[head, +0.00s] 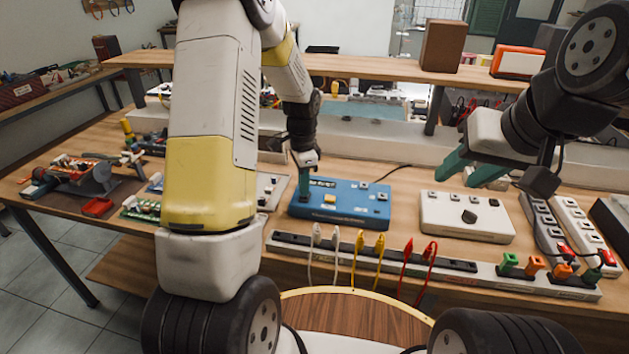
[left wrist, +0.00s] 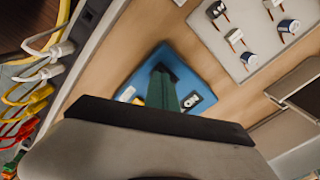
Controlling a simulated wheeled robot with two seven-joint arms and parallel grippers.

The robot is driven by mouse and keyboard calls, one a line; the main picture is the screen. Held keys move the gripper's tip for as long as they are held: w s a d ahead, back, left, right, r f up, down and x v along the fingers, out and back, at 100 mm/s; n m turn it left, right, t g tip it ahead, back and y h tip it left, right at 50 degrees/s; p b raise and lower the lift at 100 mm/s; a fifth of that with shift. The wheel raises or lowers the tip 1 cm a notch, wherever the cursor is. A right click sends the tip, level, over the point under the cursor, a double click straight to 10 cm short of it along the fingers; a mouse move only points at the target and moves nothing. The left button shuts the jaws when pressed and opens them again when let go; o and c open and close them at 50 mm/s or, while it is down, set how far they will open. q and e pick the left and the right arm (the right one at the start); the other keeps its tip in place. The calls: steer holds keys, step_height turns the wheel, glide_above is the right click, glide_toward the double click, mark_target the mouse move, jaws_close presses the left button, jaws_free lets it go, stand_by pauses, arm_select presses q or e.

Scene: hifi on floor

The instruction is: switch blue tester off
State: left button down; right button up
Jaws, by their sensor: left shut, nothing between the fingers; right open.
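The blue tester (head: 358,201) lies on the workbench in the middle of the head view, with a yellow part and dark parts on its top. It also shows in the left wrist view (left wrist: 202,82), where a dark label reading "ON" is visible. My left gripper (head: 304,188) is shut and empty, its green fingers pointing down at the left part of the tester. The fingers cover part of the tester in the left wrist view (left wrist: 162,78). I cannot tell whether they touch it. My right gripper (head: 471,170) is open and empty, above and behind the white box.
A white box (head: 450,213) with a dark knob stands right of the tester. A long strip (head: 340,250) with white, yellow and red plugs runs in front. Power strips (head: 545,225) lie at right. Circuit boards and tools (head: 85,178) crowd the left.

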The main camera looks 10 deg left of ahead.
arm_select(q)
steer(key=shift+f, duration=0.45)
steer(key=shift+r, duration=3.5)
steer(key=s+d+r+n+t+h, duration=0.1)
steer(key=s+r+n+t, duration=0.2)
steer(key=s+r+n, duration=0.3)
steer(key=s+d+r+n+t+h, duration=0.1)
steer(key=s+r+n+t, duration=0.2)
steer(key=s+r, duration=1)
steer(key=s+n, duration=0.2)
steer(key=s, duration=0.3)
steer(key=shift+n, duration=0.4)
steer(key=shift+s+d, duration=0.1)
steer(key=shift+s, duration=0.05)
